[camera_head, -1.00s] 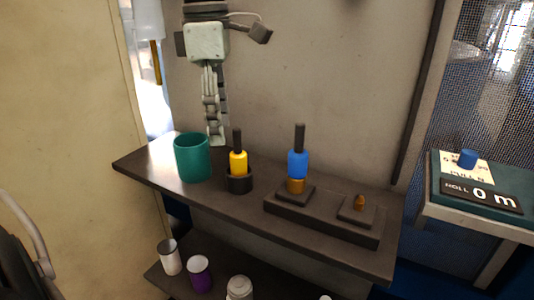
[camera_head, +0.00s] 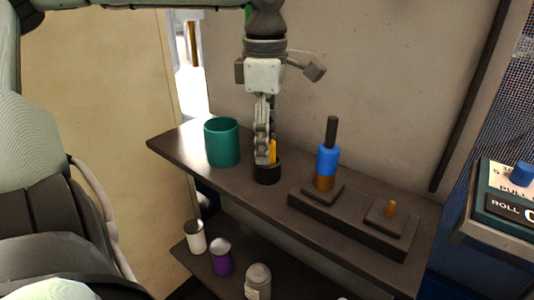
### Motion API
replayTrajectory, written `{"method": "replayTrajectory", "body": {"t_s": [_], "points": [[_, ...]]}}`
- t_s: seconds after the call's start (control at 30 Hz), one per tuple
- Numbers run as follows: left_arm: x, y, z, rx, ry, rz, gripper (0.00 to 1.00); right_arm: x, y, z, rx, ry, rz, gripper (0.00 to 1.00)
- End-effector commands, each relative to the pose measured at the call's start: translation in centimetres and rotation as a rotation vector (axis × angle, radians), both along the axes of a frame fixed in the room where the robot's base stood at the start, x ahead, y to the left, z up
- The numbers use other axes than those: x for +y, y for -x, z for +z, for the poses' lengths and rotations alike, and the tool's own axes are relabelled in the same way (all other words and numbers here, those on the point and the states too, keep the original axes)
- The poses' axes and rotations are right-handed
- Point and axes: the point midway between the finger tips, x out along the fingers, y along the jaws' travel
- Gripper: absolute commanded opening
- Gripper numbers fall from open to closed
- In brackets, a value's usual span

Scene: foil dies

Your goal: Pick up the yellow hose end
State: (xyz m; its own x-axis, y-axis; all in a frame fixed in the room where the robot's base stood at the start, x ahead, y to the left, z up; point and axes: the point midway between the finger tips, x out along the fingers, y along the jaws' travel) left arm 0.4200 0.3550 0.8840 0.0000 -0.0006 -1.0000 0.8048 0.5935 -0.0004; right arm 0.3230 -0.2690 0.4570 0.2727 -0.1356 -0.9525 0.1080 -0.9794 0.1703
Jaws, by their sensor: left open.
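The yellow hose end (camera_head: 273,151) stands in a dark round holder (camera_head: 267,175) on the brown shelf (camera_head: 185,146). My left gripper (camera_head: 265,160) points down from above, right at the hose end in the camera_head view. Its fingers cover most of the yellow part and its dark top. The gripper is open; whether the fingers lie around the hose end or in front of it, I cannot tell. My right gripper is not in view.
A teal cup (camera_head: 222,143) stands close left of the gripper. A blue hose end (camera_head: 327,160) stands upright on a dark base (camera_head: 345,222) to the right. A lower shelf holds a white can (camera_head: 194,238) and a purple can (camera_head: 221,258).

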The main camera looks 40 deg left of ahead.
Motion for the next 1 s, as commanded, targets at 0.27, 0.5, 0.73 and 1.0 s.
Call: {"method": "replayTrajectory", "body": {"t_s": [0.27,0.5,0.73,1.0], "points": [[0.01,-0.02,-0.05,-0.001,-0.001,0.001,0.43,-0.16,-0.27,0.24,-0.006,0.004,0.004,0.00],[0.02,-0.02,-0.03,-0.001,-0.001,0.001,0.13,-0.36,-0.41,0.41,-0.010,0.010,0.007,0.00],[0.02,-0.04,0.00,-0.001,-0.001,0.001,0.00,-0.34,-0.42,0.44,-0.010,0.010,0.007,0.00],[0.04,-0.08,0.49,-0.002,-0.002,0.001,0.00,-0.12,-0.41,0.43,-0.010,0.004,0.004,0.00]]}}
